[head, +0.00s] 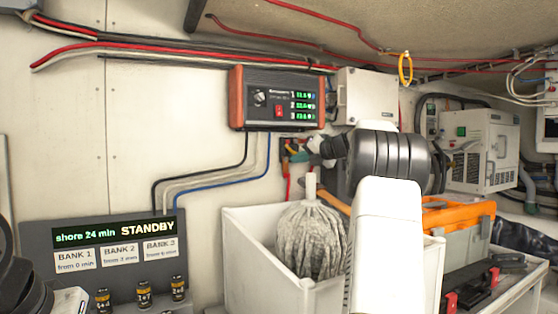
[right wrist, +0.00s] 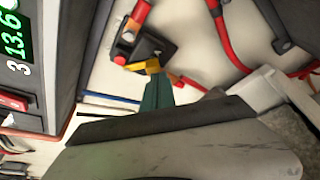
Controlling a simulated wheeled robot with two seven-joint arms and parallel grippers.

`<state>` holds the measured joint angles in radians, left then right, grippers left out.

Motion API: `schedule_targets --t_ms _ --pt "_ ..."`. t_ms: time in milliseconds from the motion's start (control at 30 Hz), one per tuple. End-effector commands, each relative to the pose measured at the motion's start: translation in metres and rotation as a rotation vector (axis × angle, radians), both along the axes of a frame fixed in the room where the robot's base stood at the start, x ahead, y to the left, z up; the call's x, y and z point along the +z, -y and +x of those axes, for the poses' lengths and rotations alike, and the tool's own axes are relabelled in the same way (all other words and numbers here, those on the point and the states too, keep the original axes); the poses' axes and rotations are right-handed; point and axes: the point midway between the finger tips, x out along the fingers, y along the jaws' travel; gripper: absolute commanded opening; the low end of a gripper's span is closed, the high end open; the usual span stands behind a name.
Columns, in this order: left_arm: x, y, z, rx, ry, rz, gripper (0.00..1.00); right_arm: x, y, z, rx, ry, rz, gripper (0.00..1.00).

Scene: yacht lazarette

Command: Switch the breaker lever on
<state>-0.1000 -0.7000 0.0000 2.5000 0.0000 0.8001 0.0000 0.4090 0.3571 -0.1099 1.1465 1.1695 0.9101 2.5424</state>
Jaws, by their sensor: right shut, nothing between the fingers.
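A small black block (right wrist: 150,50) with red parts, which I take for the breaker, is on the white wall in the right wrist view. In the head view it shows just below the charger, partly covered by my right gripper (head: 304,152). My right gripper is shut and empty, pointing left at the block. A teal piece with a yellow end (right wrist: 155,85) reaches from the gripper to the block. I cannot tell whether it is the lever or my fingertips, or whether it touches. The lever's position is unclear. My left gripper is out of view.
The charger (head: 250,100) with green digits and a red switch hangs just above. Red cables (right wrist: 230,45) run close to the block. A STANDBY panel (head: 100,255) is at lower left, an orange-topped toolbox (head: 455,215) at right.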

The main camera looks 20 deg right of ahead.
Motion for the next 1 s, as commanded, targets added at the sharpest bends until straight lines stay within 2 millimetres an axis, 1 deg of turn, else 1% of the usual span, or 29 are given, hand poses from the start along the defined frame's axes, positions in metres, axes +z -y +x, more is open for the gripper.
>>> schedule_targets --t_ms 467,667,1000 --pt "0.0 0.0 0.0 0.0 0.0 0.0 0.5 0.004 0.004 0.001 0.001 0.016 -0.111 0.0" --pt "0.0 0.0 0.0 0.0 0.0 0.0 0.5 0.008 0.009 0.001 0.0 0.037 -0.244 0.0" --pt "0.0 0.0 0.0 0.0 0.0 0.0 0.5 0.019 0.017 0.002 0.0 0.078 -0.535 0.0"
